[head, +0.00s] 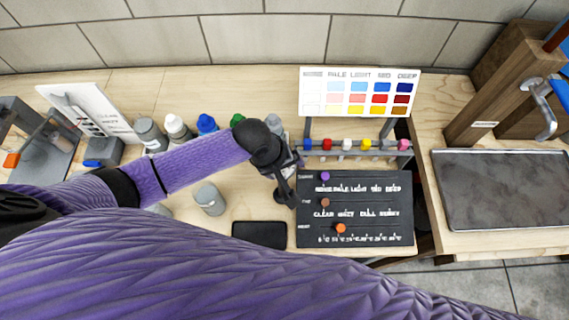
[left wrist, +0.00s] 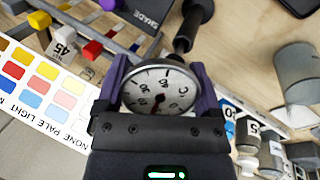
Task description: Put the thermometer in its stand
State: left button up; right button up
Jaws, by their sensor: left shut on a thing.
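The thermometer has a round white dial with a red needle, and its dial (left wrist: 160,90) faces the camera in the left wrist view. My left gripper (left wrist: 160,80) is shut on it, with a purple finger on each side of the dial. In the head view the left gripper (head: 287,174) is over the left edge of the black board and mostly hides the thermometer. A black post-like piece, which looks like the stand (left wrist: 187,28), shows just beyond the dial. I cannot tell whether the thermometer's stem touches it or is inside it. My right gripper is not in view.
A black board with sliders (head: 355,222) lies to the right, below a colour chart (head: 360,72) and a rack of coloured pegs (head: 350,153). A black slab (head: 259,235) and grey canister (head: 209,198) are near. Several bottles stand behind my arm.

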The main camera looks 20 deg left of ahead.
pick_arm(q)
jog(key=o, duration=1)
jog(key=p+v, duration=0.3)
jog(key=v, duration=0.6)
jog(key=shift+r, duration=0.2)
jog(key=shift+s+r+p, duration=0.15)
jog(key=shift+r+p, duration=0.1)
jog(key=shift+p, duration=0.05)
